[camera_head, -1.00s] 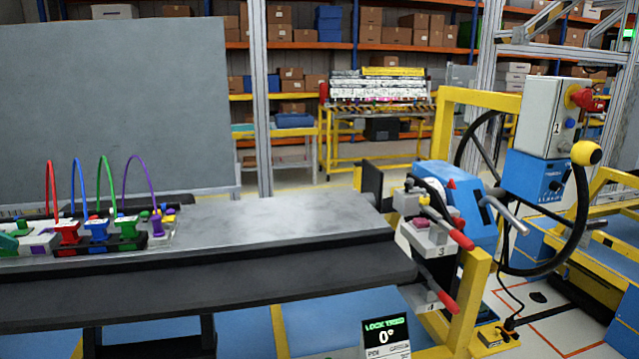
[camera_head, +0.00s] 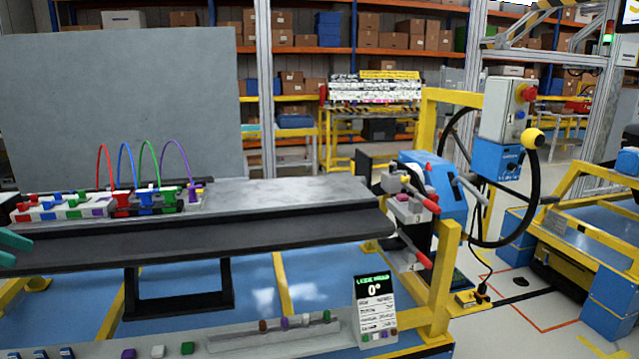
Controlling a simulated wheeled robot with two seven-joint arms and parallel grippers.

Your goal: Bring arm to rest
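My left gripper (camera_head: 14,249) just enters at the left edge in the head view. Only its teal fingertips show, one above the other with a gap between them and nothing seen in it. It is in front of the left end of the dashboard module's dark front rail (camera_head: 200,240), close to the connector block (camera_head: 62,207); whether it touches cannot be told. The rest of the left arm is cut off by the frame. My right gripper and arm are not in view.
Red, blue, green and purple cable loops (camera_head: 145,165) rise from connectors on the bench. A grey top (camera_head: 290,190) lies clear to their right. Red-handled clamps (camera_head: 422,203), a blue unit with a wheel and a display sign (camera_head: 374,305) stand at the right end. A lower tray holds small coloured parts.

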